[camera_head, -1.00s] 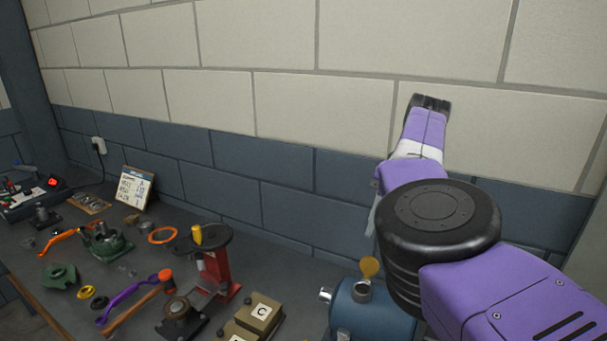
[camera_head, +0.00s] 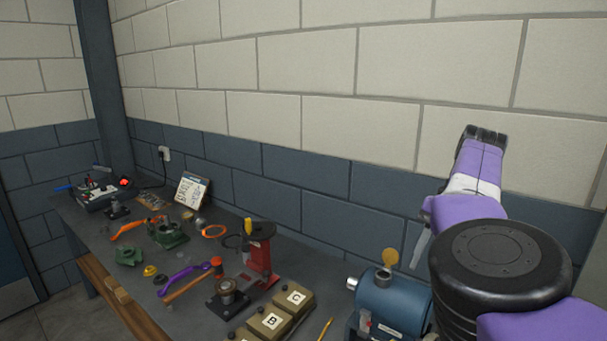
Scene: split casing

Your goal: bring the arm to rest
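My arm, purple and black, stands at the right of the head view. Its end, my gripper (camera_head: 484,133), is a dark block at the top of the purple link, raised in front of the light wall bricks. It is apart from the bench and from everything on it. Its fingers are too small and turned away to show whether they are open or shut. Nothing is seen hanging from it.
The grey bench (camera_head: 95,227) runs along the wall. On it are a blue tank (camera_head: 393,300) below my arm, a red press (camera_head: 262,255), lettered boxes (camera_head: 291,298), a green casing part (camera_head: 130,255), another green part (camera_head: 170,236) and a hammer (camera_head: 190,284). The air above is clear.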

